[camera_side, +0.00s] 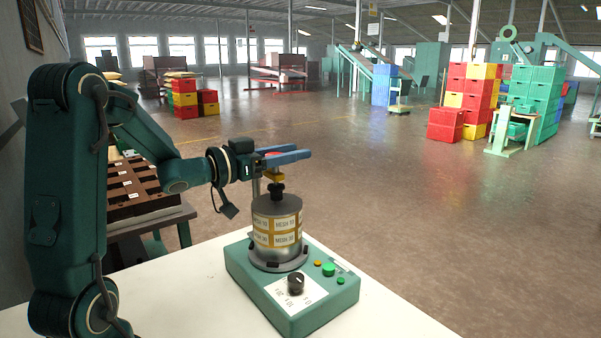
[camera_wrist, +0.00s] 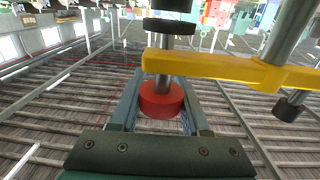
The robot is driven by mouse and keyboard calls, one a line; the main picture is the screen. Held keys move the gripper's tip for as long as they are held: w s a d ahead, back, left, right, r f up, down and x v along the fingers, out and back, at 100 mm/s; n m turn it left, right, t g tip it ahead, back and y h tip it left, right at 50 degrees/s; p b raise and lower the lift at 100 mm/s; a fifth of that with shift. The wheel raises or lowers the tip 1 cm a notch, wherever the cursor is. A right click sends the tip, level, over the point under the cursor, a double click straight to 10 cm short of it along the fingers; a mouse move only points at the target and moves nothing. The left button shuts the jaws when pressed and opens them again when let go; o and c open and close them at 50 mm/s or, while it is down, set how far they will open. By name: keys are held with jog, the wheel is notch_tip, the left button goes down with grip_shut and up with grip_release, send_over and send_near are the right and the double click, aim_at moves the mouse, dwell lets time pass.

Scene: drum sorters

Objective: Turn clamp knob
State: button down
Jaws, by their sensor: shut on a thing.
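A red clamp knob (camera_wrist: 162,101) sits on a metal rod through a yellow clamp bar (camera_wrist: 215,66) in the wrist view. My gripper (camera_side: 300,155) is shut on the red knob, with its blue fingers on either side of it. In the side view only a bit of red shows between the fingers, above the yellow clamp bar (camera_side: 274,177). A black pad (camera_side: 276,189) is below the bar, over the top of the grey drum (camera_side: 276,207), which carries tan "MESH 30" labels. The drum stands upright on a green base (camera_side: 312,318).
The base carries a black dial (camera_side: 295,283), a green button (camera_side: 328,269) and smaller buttons. It stands on a white table (camera_side: 190,295). Dark brown trays (camera_side: 135,185) are on a stand at the left. Stacked coloured crates are far behind. Space right of the drum is clear.

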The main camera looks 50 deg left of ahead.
jog(key=shift+y, duration=0.3)
jog(key=n+y, duration=0.1)
jog(key=y, duration=0.1)
jog(key=n+g+y, duration=0.1)
jog(key=n+y, duration=0.1)
jog(key=a+n+y, duration=0.1)
jog(key=n+y, duration=0.1)
jog(key=y, duration=0.1)
jog(key=shift+s, duration=0.1)
jog(key=shift+s+a+n+g+y, duration=0.1)
jog(key=shift+a+n+g+y, duration=0.1)
jog(key=shift+n+g+y, duration=0.35)
jog(key=shift+a+n+g+y, duration=0.15)
jog(key=shift+n+g+y, duration=0.2)
jog(key=shift+y, duration=0.4)
jog(key=shift+a, duration=0.1)
jog(key=shift+c, duration=1.9)
grip_release()
